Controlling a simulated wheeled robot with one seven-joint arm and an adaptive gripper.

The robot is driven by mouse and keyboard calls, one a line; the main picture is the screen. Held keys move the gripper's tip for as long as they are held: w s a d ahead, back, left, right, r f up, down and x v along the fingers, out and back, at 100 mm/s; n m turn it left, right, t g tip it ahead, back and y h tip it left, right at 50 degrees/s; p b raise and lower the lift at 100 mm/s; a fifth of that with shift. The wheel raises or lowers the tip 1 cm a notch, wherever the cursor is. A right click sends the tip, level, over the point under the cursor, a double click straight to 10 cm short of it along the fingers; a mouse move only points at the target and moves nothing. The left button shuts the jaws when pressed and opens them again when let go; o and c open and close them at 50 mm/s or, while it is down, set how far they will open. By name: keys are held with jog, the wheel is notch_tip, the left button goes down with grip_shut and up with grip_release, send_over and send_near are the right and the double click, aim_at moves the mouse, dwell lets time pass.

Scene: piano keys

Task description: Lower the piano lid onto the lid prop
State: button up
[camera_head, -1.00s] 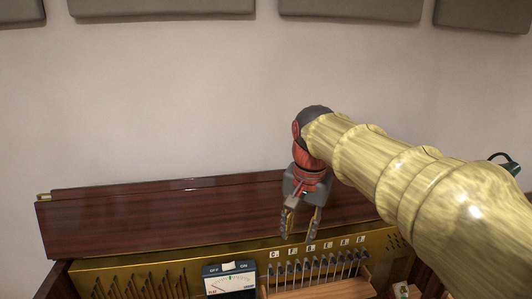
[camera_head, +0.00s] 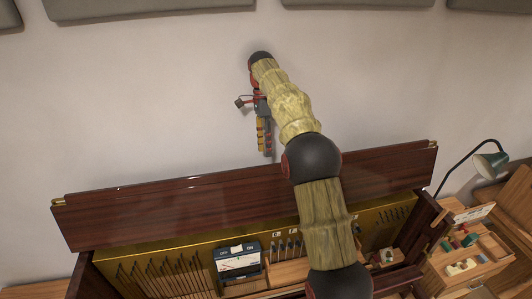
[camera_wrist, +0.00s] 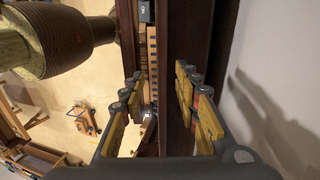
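The piano lid (camera_head: 240,208) is a long, dark red-brown panel across the back of the piano, raised and tilted above the gold panel. My gripper (camera_head: 265,153) hangs above the lid's upper edge, near the wall, with its fingers pointing down. In the wrist view the two yellow-and-grey fingers (camera_wrist: 158,85) are spread apart, with nothing clasped between them. The dark lid (camera_wrist: 190,28) runs lengthwise between and beyond them; contact cannot be told. I cannot make out the lid prop.
A meter box (camera_head: 238,262) stands before the gold panel (camera_head: 160,262), near several metal rods. A lamp (camera_head: 490,164) and a tray of small coloured objects (camera_head: 475,258) are at the right. The wall above the lid is clear apart from grey panels along the top.

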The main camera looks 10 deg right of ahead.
aim_at(267, 166)
jog(key=shift+p+x, duration=0.3)
jog(key=shift+x, duration=3.6)
jog(key=shift+w, duration=0.2)
jog(key=c, duration=0.4)
jog(key=c, duration=0.3)
grip_shut()
